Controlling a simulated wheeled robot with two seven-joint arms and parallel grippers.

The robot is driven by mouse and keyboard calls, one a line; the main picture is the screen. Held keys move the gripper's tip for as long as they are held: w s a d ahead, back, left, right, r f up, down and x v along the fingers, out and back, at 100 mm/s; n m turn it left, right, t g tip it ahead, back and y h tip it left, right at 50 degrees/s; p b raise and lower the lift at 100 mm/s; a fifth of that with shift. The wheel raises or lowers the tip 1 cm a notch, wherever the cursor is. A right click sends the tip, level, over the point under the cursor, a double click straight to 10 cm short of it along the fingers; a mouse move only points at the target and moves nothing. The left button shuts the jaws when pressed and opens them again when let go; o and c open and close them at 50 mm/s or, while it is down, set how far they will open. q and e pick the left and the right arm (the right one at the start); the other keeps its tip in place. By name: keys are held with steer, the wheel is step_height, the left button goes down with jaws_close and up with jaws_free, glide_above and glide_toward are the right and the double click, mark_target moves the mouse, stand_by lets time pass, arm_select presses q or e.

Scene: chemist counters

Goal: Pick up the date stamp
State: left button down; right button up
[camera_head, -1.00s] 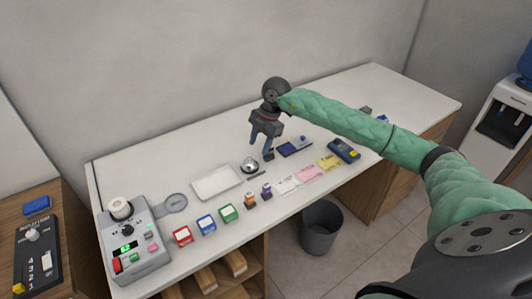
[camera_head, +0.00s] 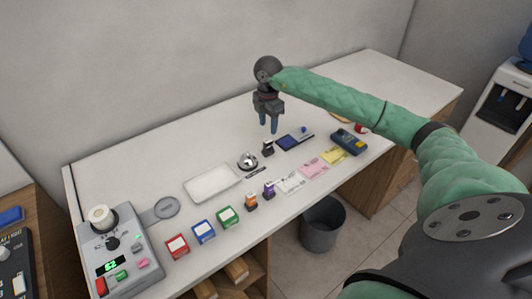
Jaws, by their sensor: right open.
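A small dark upright object (camera_head: 268,149), which looks like the date stamp, stands on the white counter (camera_head: 130,170) just left of a dark blue pad (camera_head: 295,140). It is too small to read any markings. My right gripper (camera_head: 268,126) points down with its two fingers parted. It appears just above and behind the dark object in the picture, empty. I cannot tell how high the fingertips are above the counter. My left gripper is not in view.
A silver bell (camera_head: 247,161) and a white tray (camera_head: 213,184) lie left of the dark object. A blue handheld device (camera_head: 347,142) and paper slips (camera_head: 313,168) lie right. Coloured boxes (camera_head: 203,232) line the front edge. A bin (camera_head: 322,222) stands below.

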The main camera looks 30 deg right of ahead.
mark_target(268, 140)
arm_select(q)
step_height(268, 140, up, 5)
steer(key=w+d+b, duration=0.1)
arm_select(e)
step_height(268, 140, down, 2)
steer(key=shift+s+f, duration=0.1)
steer(key=shift+f, duration=0.05)
steer(key=shift+f+p, duration=0.3)
steer(key=shift+f, duration=0.85)
step_height(268, 140, down, 4)
steer(key=p, duration=0.2)
steer(key=shift+f+p, duration=0.15)
steer(key=shift+p, duration=0.25)
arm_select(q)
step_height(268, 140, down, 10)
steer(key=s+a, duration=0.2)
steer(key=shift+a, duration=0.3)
arm_select(e)
steer(key=shift+f, duration=0.6)
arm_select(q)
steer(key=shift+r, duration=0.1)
arm_select(e)
jaws_close()
